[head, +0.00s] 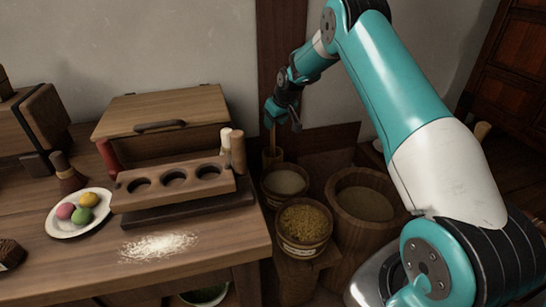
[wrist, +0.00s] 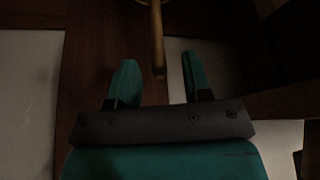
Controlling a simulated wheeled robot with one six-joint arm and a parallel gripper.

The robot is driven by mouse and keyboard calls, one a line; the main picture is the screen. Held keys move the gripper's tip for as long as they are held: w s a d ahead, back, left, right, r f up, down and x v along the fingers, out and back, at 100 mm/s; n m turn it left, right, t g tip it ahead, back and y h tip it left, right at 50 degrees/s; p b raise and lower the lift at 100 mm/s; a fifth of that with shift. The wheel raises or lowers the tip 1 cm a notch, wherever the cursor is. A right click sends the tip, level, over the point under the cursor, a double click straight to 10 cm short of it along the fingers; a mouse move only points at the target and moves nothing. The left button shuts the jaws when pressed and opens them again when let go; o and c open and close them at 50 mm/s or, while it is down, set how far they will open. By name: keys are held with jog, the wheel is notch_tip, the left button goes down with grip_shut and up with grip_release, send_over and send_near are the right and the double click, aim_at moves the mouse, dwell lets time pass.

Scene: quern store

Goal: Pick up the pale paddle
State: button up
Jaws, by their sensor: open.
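My gripper (head: 283,120) is above the holder, at the handle's upper end. In the wrist view the handle (wrist: 156,38) comes down from the top edge, and its near end lies between the two teal fingers of my gripper (wrist: 159,65). The fingers are apart, with a visible gap on each side of the handle. The gripper is open and holds nothing.
Tubs of pale meal (head: 284,181) and yellow grain (head: 304,223) and a larger wooden tub (head: 364,204) stand close below my arm. The bench (head: 200,262) carries a three-hole wooden block (head: 176,188), a lidded box (head: 160,110) and a plate (head: 62,226). The wall is close behind.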

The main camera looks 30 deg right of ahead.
jog(key=x, duration=0.4)
jog(key=shift+d+b, duration=0.1)
jog(key=shift+b, duration=0.25)
grip_shut()
jog(key=shift+r, duration=0.1)
